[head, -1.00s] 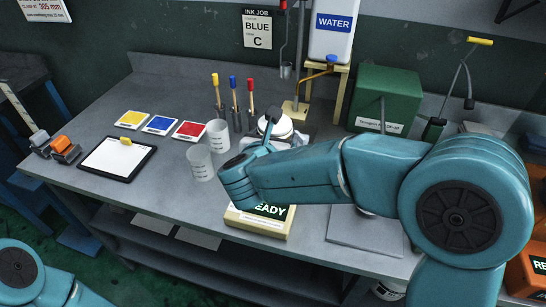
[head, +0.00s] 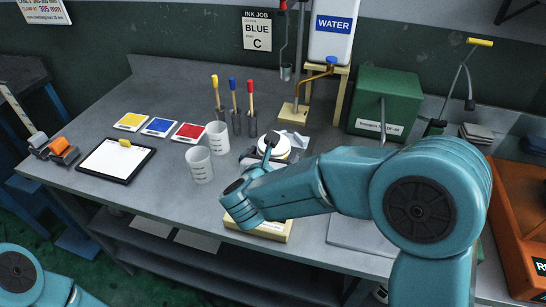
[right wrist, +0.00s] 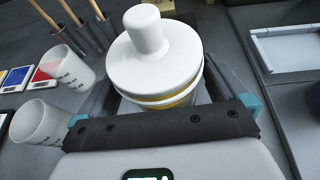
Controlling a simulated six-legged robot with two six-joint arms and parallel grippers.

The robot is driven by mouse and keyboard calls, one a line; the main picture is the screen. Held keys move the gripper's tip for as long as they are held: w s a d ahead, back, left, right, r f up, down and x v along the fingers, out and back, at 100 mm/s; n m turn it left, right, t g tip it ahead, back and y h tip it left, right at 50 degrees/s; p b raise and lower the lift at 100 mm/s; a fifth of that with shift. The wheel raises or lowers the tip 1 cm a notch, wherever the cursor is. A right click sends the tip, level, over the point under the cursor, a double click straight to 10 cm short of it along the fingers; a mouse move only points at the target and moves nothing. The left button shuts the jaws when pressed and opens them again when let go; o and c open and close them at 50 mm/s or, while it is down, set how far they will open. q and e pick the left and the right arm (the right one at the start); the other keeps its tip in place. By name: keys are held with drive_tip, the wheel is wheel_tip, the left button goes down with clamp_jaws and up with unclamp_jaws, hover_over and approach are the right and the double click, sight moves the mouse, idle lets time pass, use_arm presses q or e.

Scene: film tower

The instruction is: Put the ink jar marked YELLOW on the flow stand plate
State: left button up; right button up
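A white jar with a round knobbed lid and a yellow band stands upright between the fingers of my right gripper in the right wrist view (right wrist: 162,65); no word on it can be read. The same white jar (head: 276,146) shows in the head view, partly hidden behind my right wrist. My right gripper (right wrist: 165,95) appears shut on it. My left gripper is out of view.
Two pale measuring cups (head: 199,165) stand left of the jar. Behind are brushes in holders (head: 236,120) and colour cards (head: 160,126). A tan-edged block (head: 258,229) lies below my right wrist. A green box (head: 384,103) stands behind right, an orange bin (head: 520,215) far right.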

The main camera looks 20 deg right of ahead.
drive_tip(key=shift+r, duration=0.15)
drive_tip(key=shift+s+a+r, duration=0.1)
drive_tip(key=v, duration=1.1)
drive_tip(key=shift+s, duration=0.35)
drive_tip(key=shift+a+r, duration=0.1)
